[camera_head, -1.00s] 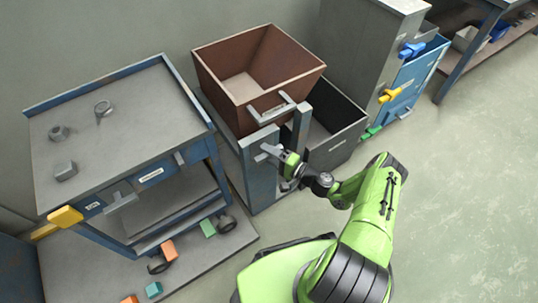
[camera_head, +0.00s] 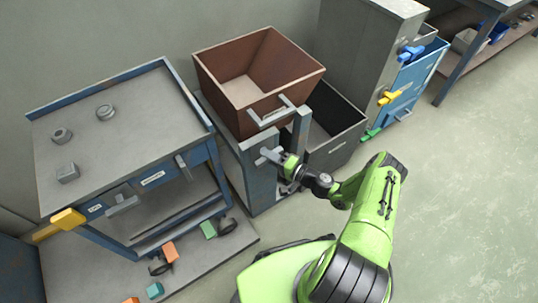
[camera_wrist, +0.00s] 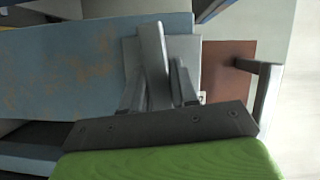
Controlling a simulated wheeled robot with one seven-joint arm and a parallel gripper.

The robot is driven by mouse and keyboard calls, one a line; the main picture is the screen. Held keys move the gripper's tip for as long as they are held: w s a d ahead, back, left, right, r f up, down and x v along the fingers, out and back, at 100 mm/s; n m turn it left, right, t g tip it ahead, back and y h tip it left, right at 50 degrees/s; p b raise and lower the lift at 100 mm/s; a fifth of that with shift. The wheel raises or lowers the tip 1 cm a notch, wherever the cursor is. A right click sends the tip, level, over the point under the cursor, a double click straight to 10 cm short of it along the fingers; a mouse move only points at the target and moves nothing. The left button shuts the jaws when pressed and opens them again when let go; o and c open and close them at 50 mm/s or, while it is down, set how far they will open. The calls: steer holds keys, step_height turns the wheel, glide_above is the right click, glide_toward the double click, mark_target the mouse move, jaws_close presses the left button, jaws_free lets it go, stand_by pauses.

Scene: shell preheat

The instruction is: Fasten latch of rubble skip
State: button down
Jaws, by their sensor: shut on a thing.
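The rubble skip (camera_head: 290,70) is a brown, open-topped bin with a pale U-shaped handle on its front. It sits behind a blue-grey post (camera_head: 262,180) of its stand. The latch (camera_wrist: 152,65) is a grey metal lever, standing nearly upright in the wrist view, in front of a grey plate and the worn blue beam. My gripper (camera_wrist: 160,88) is shut on this lever, with one finger on each side. In the head view my gripper (camera_head: 279,157) is at the top front of the post, below the skip's handle. The latch's catch is hidden or too small to tell.
A grey bin (camera_head: 340,130) stands right of the skip. A blue workbench (camera_head: 120,130) with small metal parts stands at left; a low platform (camera_head: 90,270) with coloured blocks lies before it. A cabinet (camera_head: 370,60) with coloured handles is at the back right. The floor at right is clear.

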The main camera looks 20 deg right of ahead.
steer(key=n+g+h+p, duration=0.1)
steer(key=n+p, duration=0.2)
steer(key=shift+r+n+p, duration=0.15)
steer(key=shift+n+p, duration=0.15)
steer(key=n+h+p, duration=0.2)
steer(key=n+p, duration=0.1)
steer(key=p, duration=0.1)
steer(key=shift+s+h, duration=0.1)
steer(key=shift+h, duration=0.2)
steer(key=n+h+p, duration=0.2)
steer(key=n+p, duration=0.1)
steer(key=p, duration=0.1)
steer(key=shift+n, duration=0.4)
steer(key=shift+n+h+p, duration=0.7)
steer(key=shift+n+p, duration=0.1)
steer(key=shift+p, duration=0.45)
steer(key=shift+f, duration=0.25)
steer(key=c, duration=1)
jaws_free()
steer(key=shift+o, duration=0.2)
steer(key=shift+r, duration=0.1)
